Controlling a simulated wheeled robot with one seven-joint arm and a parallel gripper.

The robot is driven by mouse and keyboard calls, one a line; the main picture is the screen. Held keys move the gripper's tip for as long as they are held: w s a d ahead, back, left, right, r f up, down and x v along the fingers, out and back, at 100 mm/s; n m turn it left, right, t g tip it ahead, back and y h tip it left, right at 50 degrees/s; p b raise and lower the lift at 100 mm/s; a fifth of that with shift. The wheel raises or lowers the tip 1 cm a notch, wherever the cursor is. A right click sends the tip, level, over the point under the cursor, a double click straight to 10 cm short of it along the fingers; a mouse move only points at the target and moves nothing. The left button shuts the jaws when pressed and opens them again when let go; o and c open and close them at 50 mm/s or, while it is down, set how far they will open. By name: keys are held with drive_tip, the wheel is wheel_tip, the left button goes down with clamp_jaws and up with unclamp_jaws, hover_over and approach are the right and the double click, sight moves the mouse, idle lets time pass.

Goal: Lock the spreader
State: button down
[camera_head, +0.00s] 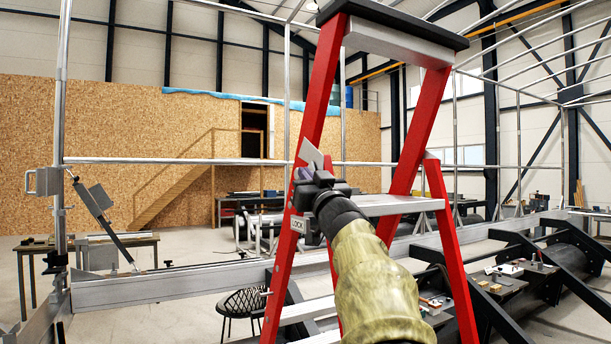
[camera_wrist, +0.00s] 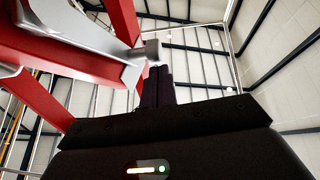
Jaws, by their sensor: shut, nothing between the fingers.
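A red stepladder (camera_head: 320,95) with a black top cap stands upright, its front and rear legs apart. A small pale metal plate (camera_head: 312,156), possibly part of the spreader, sticks up beside the near front leg. My gripper (camera_head: 318,177) is shut and empty in front of the leg, just below the plate. In the wrist view, my shut fingers (camera_wrist: 156,85) point up towards a silver bar (camera_wrist: 85,50) with a round knob (camera_wrist: 151,50) at its end. I cannot tell whether they touch the knob.
A grey rail (camera_head: 165,285) runs across behind the ladder. Black curved beams (camera_head: 555,265) and a low bench with small items lie at right. A black wire chair (camera_head: 243,303) is behind the ladder's left leg. Open floor shows at left.

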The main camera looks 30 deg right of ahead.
drive_tip(key=shift+w+r+g+p, duration=0.25)
drive_tip(key=shift+w+g+p, duration=0.05)
drive_tip(key=shift+p, duration=1.15)
drive_tip(key=shift+w+f+g+p, duration=0.2)
drive_tip(key=shift+w+f+p, duration=0.15)
drive_tip(key=shift+w+p, duration=0.45)
drive_tip(key=shift+w+f+g+p, duration=0.2)
drive_tip(key=shift+w+f+p, duration=0.15)
drive_tip(key=shift+w+p, duration=0.4)
drive_tip(key=shift+s+r, duration=0.15)
drive_tip(key=shift+s, duration=0.1)
